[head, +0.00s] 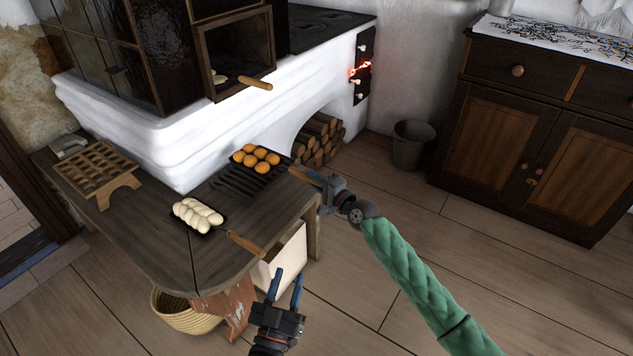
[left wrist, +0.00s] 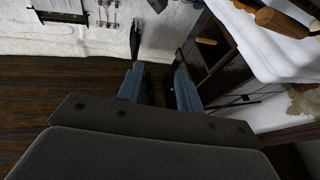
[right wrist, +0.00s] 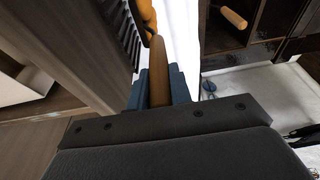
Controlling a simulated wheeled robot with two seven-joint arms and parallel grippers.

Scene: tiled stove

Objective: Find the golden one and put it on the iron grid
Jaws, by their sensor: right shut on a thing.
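Several golden-brown buns (head: 255,157) sit on a dark pan at the far end of the table. Its wooden handle (head: 300,174) points right, and my right gripper (head: 322,187) is shut on it. The handle also shows between the fingers in the right wrist view (right wrist: 159,75). The black iron grid (head: 232,185) lies on the table; the pan overlaps its far end in the head view, and I cannot tell whether they touch. A second pan holds pale dough (head: 198,215), its handle (head: 246,243) over the table's edge. My left gripper (head: 284,285) is open and empty, low in front of the table.
A third pan handle (head: 255,83) sticks out of the open oven niche (head: 240,55). A wooden mould rack (head: 97,170) stands at the table's left. A basket (head: 180,312) sits below.

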